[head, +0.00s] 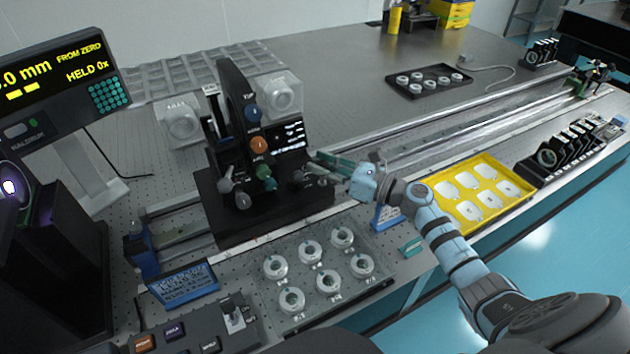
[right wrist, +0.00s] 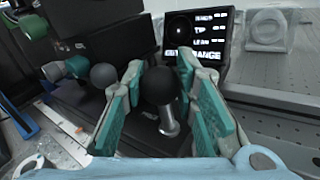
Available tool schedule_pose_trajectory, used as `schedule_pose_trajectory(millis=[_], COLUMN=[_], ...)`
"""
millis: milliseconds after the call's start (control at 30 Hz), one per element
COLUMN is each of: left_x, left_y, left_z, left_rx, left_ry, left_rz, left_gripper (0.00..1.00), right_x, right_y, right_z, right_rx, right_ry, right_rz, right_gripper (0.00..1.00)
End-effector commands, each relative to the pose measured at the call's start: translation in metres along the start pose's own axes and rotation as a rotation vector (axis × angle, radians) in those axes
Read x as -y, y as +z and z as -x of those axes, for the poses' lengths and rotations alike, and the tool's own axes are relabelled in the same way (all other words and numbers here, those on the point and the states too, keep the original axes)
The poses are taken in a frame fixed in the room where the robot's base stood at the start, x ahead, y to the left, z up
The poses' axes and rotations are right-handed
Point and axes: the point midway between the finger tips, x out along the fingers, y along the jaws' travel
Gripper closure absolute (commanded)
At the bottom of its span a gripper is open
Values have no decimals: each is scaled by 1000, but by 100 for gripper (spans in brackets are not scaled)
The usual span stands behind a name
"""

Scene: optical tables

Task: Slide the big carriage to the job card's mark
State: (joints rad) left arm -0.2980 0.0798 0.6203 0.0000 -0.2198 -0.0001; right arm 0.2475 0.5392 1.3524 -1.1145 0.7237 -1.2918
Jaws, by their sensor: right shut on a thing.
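The big carriage (head: 225,208) is a black block with a tall upright plate, coloured knobs and a small lit display, standing across the rail (head: 185,232). My right gripper (head: 325,168) reaches its right side. In the right wrist view, the teal-padded fingers of the gripper (right wrist: 160,85) are closed around a black ball knob (right wrist: 158,86) on a short metal stem at the carriage. A blue card with text (head: 183,284) stands at the front left; its writing is too small to read surely. My left gripper is not in view.
A readout (head: 50,80) at left shows mm FROM ZERO and HELD 0x. A clear tray of ring parts (head: 378,282) lies in front of the carriage. A yellow tray (head: 520,198) sits right of my arm. The long rail (head: 450,128) runs clear to the right.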

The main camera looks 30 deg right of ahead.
Motion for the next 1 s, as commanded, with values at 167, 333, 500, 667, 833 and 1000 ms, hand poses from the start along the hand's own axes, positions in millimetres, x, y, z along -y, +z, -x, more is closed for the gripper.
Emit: schedule_pose_trajectory(millis=[167, 333, 500, 667, 833, 1000], left_x=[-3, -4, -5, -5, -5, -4], left_y=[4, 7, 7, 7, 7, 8], left_z=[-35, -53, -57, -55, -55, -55], left_rx=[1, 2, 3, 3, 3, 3], left_ry=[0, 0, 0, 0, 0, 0], left_rz=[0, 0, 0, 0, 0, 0], left_gripper=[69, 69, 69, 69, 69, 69], right_x=[27, 46, 52, 51, 51, 51], right_y=[-3, 3, 8, 9, 9, 9], right_z=[16, 30, 36, 36, 36, 36], right_rx=[-2, -1, 0, -1, -1, -1], right_ry=[3, 1, 0, 1, 1, 1], right_rz=[2, 0, -2, -3, -3, -3], right_gripper=[100, 100, 100, 100, 62, 53])
